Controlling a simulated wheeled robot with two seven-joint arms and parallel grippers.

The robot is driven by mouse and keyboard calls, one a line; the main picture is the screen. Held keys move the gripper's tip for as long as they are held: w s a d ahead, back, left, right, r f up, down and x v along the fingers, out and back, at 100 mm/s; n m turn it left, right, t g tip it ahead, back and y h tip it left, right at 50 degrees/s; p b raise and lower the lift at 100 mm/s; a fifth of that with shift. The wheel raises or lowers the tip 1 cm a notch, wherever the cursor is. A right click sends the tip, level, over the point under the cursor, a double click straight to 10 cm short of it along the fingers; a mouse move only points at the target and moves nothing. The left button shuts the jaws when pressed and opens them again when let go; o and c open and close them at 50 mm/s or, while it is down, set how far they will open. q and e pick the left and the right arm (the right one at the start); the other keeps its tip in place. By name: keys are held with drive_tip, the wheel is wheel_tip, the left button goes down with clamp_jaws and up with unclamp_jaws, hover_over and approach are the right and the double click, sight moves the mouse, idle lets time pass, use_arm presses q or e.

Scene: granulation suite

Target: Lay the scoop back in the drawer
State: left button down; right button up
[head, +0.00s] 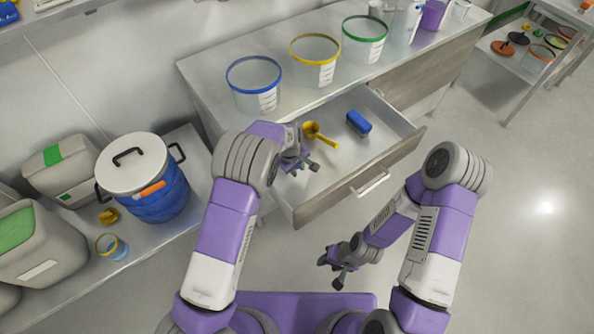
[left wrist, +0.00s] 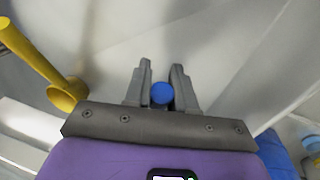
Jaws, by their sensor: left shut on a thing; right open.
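A yellow scoop (head: 322,135) lies in the open drawer (head: 335,180), near its back left. In the left wrist view the yellow scoop (left wrist: 62,92) is to the left of the fingers and apart from them. My left gripper (head: 302,168) is over the left part of the drawer. In the left wrist view my left gripper (left wrist: 160,85) is shut on a small round blue thing (left wrist: 162,94). Only its round end shows, so I cannot tell what it is. My right gripper (head: 332,270) is open and empty, low in front of the drawer.
A blue block-shaped thing (head: 358,122) lies in the drawer, right of the scoop. Blue-rimmed (head: 254,88), yellow-rimmed (head: 315,65) and green-rimmed (head: 364,42) buckets stand on the counter. A blue drum (head: 158,195) stands on the left shelf. The floor at right is clear.

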use_arm(q)
drive_tip(key=shift+s+d+f, duration=0.1)
drive_tip(key=shift+f, duration=0.2)
drive_tip(key=shift+f, duration=0.15)
drive_tip(key=c, duration=0.9)
unclamp_jaws()
drive_tip(key=shift+c, duration=0.2)
wheel_tip(320, 180, up, 12)
drive_tip(key=s+a+p, duration=0.1)
drive_tip(key=p, duration=0.2)
drive_tip(key=shift+s+a, duration=0.3)
